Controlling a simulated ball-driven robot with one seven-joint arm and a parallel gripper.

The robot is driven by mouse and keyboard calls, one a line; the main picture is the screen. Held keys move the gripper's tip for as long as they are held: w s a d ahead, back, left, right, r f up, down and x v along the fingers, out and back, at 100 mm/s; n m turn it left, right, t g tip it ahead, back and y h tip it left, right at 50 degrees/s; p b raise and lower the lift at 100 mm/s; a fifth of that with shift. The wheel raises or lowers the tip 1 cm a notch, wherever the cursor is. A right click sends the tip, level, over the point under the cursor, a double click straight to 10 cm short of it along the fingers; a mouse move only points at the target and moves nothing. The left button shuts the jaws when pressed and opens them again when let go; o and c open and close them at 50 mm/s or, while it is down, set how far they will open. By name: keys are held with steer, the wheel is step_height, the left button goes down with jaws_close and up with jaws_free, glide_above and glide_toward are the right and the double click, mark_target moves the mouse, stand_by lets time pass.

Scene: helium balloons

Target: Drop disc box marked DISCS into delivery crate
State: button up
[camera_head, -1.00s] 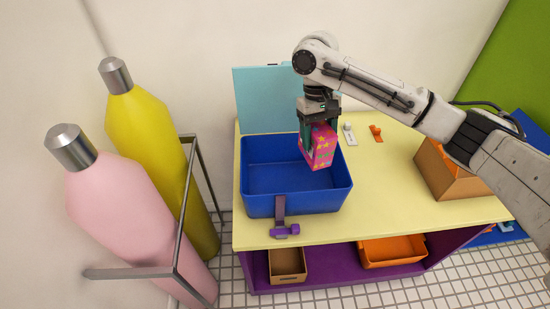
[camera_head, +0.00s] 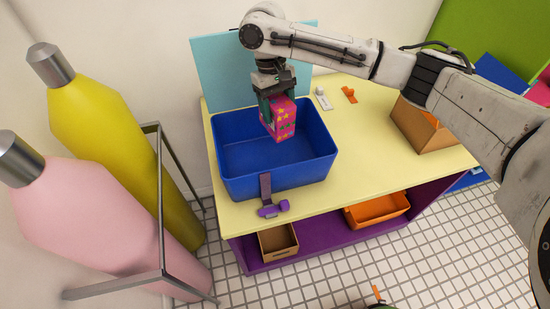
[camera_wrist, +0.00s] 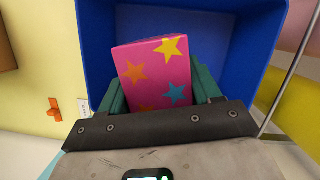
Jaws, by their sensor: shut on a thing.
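A pink box with coloured stars (camera_head: 281,119) is held in my gripper (camera_head: 276,103); no DISCS marking can be read on it. My gripper is shut on this box, and its green fingers show on both sides of the box in the wrist view, where the box (camera_wrist: 156,75) is near the middle. The box hangs over the blue crate (camera_head: 283,182), above its right rear part. The blue crate is open on top and stands on the yellow tabletop; its inside (camera_wrist: 190,12) fills the background behind the box in the wrist view.
A light blue panel (camera_head: 215,70) stands behind the crate. A purple latch (camera_head: 272,208) lies in front. A cardboard box (camera_head: 420,128) stands to the right. An orange tray (camera_head: 378,209) and brown box (camera_head: 278,242) are on the shelf below. Yellow (camera_head: 110,130) and pink (camera_head: 90,215) cylinders stand left.

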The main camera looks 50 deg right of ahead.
steer(key=shift+f, duration=0.3)
steer(key=o, duration=1.2)
steer(key=shift+o, duration=0.2)
steer(key=b+v, duration=0.1)
steer(key=v, duration=1)
steer(key=shift+f, duration=0.1)
